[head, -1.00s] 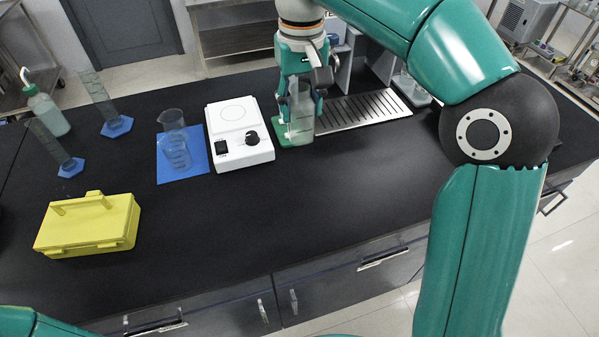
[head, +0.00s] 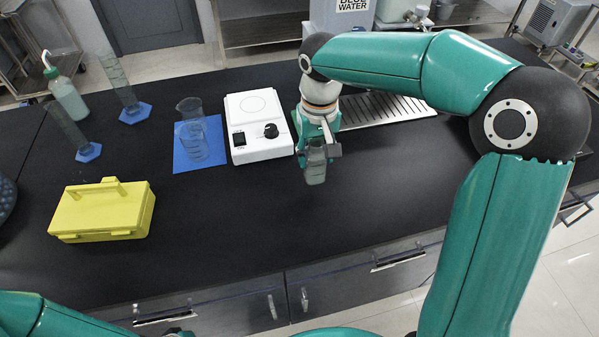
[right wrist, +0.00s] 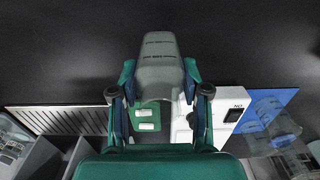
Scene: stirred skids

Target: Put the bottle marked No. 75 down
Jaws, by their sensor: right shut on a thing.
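My right gripper (head: 318,150) is shut on a grey, see-through bottle, which shows best in the right wrist view (right wrist: 160,65) between the fingers (right wrist: 158,95). Dark marks show on the bottle, but I cannot read a number. I cannot tell how far the bottle is above the bench. A green mat (right wrist: 146,125) with two pale marks lies behind the gripper. My left gripper is out of view.
The white hotplate (head: 258,148) stands beside the gripper. Left of it are a beaker (head: 192,135) on a blue mat (head: 187,165), two cylinders, a wash bottle (head: 68,98) and a yellow case (head: 100,212). A slotted drain (head: 385,108) lies behind. The front middle bench is clear.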

